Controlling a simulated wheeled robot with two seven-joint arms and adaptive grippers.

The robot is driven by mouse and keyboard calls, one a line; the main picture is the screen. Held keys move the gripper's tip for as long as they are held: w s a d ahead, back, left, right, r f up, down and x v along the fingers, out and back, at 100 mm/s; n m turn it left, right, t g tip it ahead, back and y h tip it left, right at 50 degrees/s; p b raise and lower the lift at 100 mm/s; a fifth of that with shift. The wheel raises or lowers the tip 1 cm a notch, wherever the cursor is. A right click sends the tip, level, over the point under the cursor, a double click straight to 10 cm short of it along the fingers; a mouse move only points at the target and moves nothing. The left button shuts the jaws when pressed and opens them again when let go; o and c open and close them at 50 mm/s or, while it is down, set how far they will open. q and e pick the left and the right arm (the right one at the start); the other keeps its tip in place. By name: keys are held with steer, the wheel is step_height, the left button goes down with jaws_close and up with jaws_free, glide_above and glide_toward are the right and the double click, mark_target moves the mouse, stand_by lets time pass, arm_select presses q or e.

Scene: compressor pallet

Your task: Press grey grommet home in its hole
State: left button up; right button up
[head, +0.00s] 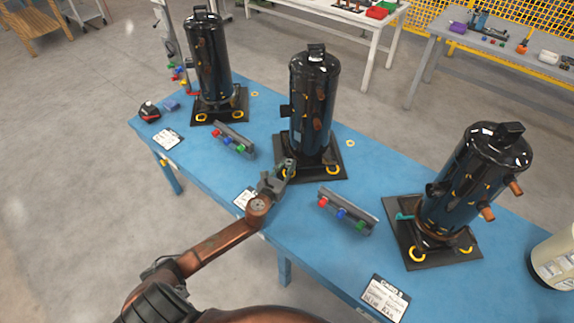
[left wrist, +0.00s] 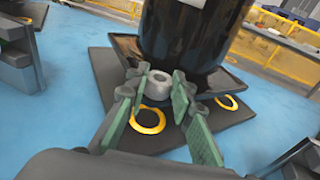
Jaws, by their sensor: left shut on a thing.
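The grey grommet (left wrist: 158,83) is a small light-grey ring between the green-padded fingertips of my left gripper (left wrist: 155,92) in the left wrist view. The gripper is shut on it at the near edge of the middle compressor's black foot plate (left wrist: 205,84). I cannot tell whether the grommet is in its hole, as the fingers and grommet cover that spot. In the head view my left gripper (head: 287,171) is at the front of the middle compressor (head: 313,105), low over its dark pallet (head: 325,174). My right gripper is not in view.
Other black compressors stand at left (head: 208,60) and right (head: 475,180) on the blue table (head: 270,110). Yellow rings (left wrist: 147,120) lie on the pallet. Racks with red, green and blue pieces (head: 347,212) stand near the front edge. A cream container (head: 555,260) is at far right.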

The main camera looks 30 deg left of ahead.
arm_select(q)
steer(key=shift+f, duration=0.2)
steer(key=o, duration=1)
steer(key=shift+c, duration=0.2)
steer(key=v, duration=1.2)
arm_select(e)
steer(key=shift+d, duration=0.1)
arm_select(q)
steer(key=shift+r, duration=0.1)
steer(key=shift+s, duration=0.1)
